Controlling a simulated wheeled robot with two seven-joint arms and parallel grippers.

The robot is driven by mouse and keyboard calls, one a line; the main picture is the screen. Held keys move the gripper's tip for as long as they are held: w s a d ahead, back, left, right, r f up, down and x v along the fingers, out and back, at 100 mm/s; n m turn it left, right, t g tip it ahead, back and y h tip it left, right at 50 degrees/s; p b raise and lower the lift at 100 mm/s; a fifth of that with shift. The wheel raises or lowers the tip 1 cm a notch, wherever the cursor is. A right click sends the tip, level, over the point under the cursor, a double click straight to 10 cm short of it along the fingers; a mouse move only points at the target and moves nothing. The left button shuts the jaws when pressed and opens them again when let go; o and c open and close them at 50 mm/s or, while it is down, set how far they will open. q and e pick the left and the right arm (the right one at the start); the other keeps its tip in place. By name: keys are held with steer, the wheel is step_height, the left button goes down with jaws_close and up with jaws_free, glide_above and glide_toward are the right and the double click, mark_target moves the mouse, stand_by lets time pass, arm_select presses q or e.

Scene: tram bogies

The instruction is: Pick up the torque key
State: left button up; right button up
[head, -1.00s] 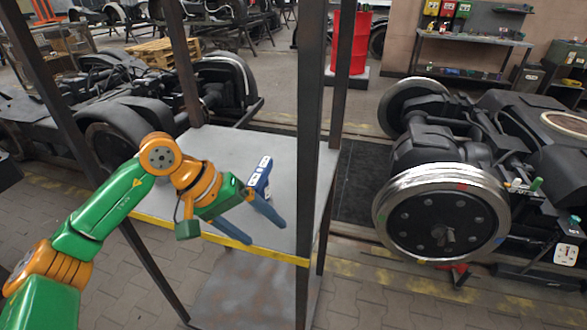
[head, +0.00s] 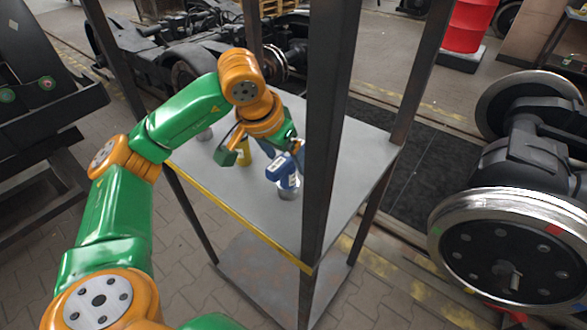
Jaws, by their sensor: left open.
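A blue tool with a white label (head: 284,169), which looks like the torque key, stands on the upper shelf of a metal rack (head: 232,188). A silver-grey round part shows at its foot. My left gripper (head: 272,155) is open over the shelf, right beside the blue tool's upper part. Its fingers are partly hidden, and I cannot tell whether they touch the tool or stand around it. My right gripper is not in view.
A yellow item (head: 244,152) and a small grey item (head: 205,134) stand left of the tool on the shelf. A dark rack post (head: 330,130) rises close to the tool's right. A wheelset (head: 510,250) stands at right.

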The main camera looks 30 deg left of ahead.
mark_target(288, 175)
arm_select(q)
steer(key=x, duration=0.3)
steer(key=p+x, duration=0.1)
steer(key=shift+s+a+f, duration=0.2)
steer(key=shift+a+f, duration=0.05)
steer(key=shift+a, duration=0.05)
steer(key=shift+w+f, duration=0.3)
steer(key=shift+f, duration=0.05)
steer(key=shift+s+r, duration=0.1)
jaws_close()
